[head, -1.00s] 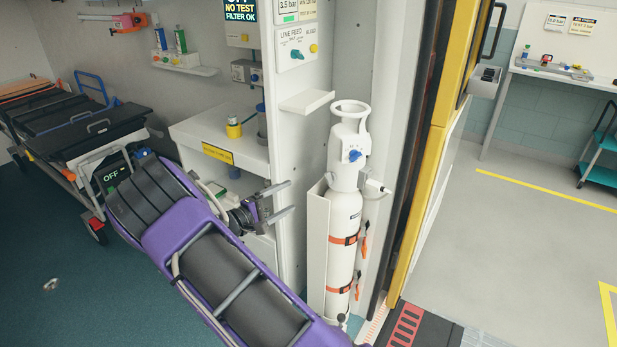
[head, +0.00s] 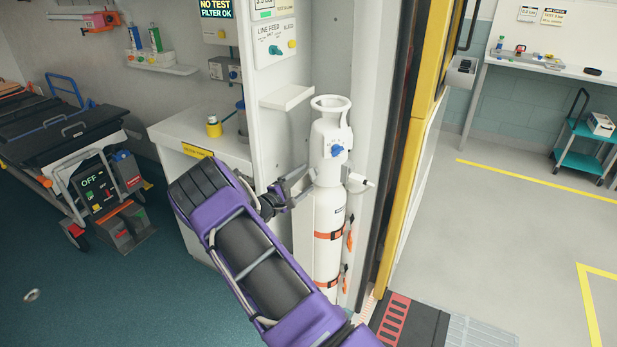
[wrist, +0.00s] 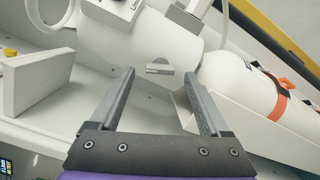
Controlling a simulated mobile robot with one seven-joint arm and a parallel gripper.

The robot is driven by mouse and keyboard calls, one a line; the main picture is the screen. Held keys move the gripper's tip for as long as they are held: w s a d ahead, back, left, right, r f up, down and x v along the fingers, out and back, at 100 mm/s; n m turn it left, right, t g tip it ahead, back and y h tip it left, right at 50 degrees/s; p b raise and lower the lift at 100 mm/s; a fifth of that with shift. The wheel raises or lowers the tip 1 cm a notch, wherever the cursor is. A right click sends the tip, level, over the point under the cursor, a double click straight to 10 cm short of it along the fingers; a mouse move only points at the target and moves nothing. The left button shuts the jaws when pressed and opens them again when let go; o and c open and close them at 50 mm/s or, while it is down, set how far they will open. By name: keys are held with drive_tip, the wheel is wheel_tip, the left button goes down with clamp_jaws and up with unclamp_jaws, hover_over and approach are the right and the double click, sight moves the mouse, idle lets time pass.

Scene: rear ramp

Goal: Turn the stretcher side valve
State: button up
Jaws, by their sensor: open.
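No label in view says which valve is the stretcher side one. A white cylinder (head: 328,225) stands upright beside the doorway, with a ring-shaped top guard and a blue knob (head: 337,150) on its white head. A white side fitting (head: 360,181) sticks out to the right below the head. My gripper (head: 303,184) is open and empty, at the cylinder's left side just below the head. In the wrist view, my gripper (wrist: 157,76) has its fingers apart, with a small grey tab (wrist: 159,68) on the white body between their tips. Contact cannot be told.
The stretcher (head: 65,130) stands at the far left. Orange straps (head: 328,236) circle the cylinder.

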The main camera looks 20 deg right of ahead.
sight(314, 173)
drive_tip(key=shift+x, duration=1.5)
drive_tip(key=shift+c, duration=0.3)
clamp_jaws()
